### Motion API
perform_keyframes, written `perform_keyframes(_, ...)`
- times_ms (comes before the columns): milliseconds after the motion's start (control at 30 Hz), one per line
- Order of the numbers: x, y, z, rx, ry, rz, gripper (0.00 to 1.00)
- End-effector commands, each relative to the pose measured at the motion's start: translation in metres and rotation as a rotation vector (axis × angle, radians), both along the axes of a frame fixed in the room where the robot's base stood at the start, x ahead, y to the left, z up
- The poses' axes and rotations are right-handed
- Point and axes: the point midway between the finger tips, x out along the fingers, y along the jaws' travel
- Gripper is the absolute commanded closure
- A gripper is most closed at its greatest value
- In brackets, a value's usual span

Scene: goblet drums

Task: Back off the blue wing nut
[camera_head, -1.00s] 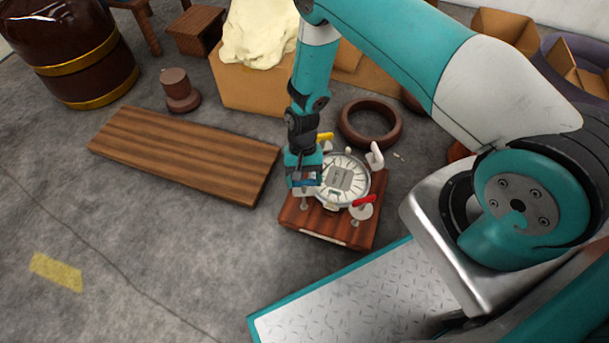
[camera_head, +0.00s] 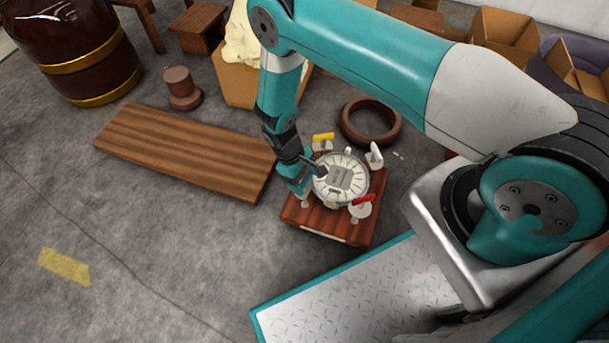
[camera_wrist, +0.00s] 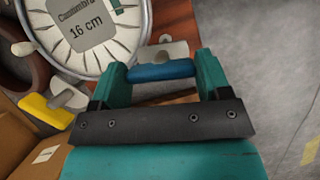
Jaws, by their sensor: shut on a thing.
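The blue wing nut (camera_wrist: 160,71) shows in the wrist view as a blue bar between the two teal fingers of my gripper (camera_wrist: 163,75). My gripper is shut on it. In the head view my gripper (camera_head: 301,188) is at the left side of the round drum head (camera_head: 341,179), tilted, and it hides the blue wing nut there. The drum head also shows in the wrist view (camera_wrist: 60,50), with a grey label reading "16 cm". It sits on a reddish wooden base (camera_head: 325,225).
A yellow wing nut (camera_head: 323,136), a red wing nut (camera_head: 363,200) and a white one (camera_head: 375,154) stand around the drum head. A dark ring (camera_head: 370,123) lies behind. A wooden plank (camera_head: 185,150) lies left.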

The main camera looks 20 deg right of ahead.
Motion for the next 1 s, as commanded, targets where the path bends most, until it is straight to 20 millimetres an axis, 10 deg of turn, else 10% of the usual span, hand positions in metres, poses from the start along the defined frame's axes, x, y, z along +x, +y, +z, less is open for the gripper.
perform_keyframes(1000,-0.0016,0.002,0.001,0.0,-0.002,0.8,0.53)
